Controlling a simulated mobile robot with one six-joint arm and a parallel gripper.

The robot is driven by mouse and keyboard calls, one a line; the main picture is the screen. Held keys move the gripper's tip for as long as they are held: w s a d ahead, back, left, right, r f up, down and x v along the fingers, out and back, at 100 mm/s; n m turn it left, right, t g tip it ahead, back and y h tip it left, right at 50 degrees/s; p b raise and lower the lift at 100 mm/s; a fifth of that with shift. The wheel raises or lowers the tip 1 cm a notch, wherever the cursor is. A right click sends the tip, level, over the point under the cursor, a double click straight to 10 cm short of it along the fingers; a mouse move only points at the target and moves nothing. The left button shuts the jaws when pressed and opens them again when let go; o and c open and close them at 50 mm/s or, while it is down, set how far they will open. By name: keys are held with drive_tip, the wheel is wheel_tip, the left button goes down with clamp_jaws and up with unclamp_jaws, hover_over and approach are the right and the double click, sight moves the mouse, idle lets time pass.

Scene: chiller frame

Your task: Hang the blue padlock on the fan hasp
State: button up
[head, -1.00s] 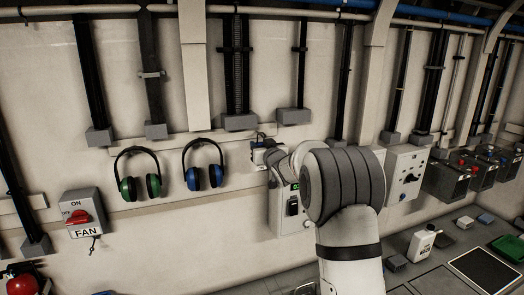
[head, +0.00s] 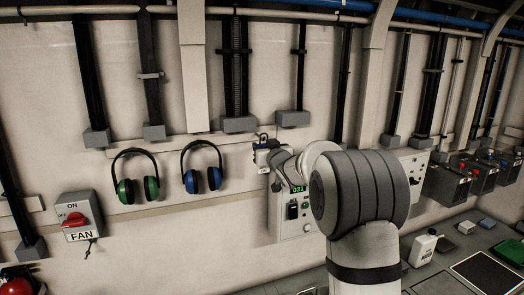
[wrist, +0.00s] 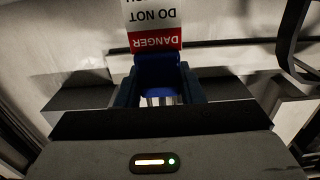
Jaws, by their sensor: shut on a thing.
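The blue padlock (wrist: 162,94) sits between the two dark fingers of my gripper (wrist: 160,84) in the wrist view, and my gripper is shut on it. A red and white DANGER tag (wrist: 153,30) shows upside down just beyond it. In the head view my gripper (head: 263,154) is small, in front of the wall at the centre, right of the blue ear defenders. The fan box (head: 78,216), grey with a red switch and a FAN label, is on the wall at far left, well away from my gripper. A small dark piece (head: 88,245) hangs below its label; its details are too small to tell.
Green ear defenders (head: 136,176) and blue ear defenders (head: 202,168) hang between the fan box and my gripper. A panel with a green display (head: 298,189) is just below my gripper. A white bottle (head: 422,248) stands on the bench at right.

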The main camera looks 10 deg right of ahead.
drive_tip(key=s+d+b, duration=0.2)
drive_tip(key=s+b, duration=0.2)
drive_tip(key=s, duration=1)
drive_tip(key=shift+s+d, duration=0.2)
drive_tip(key=shift+d, duration=0.2)
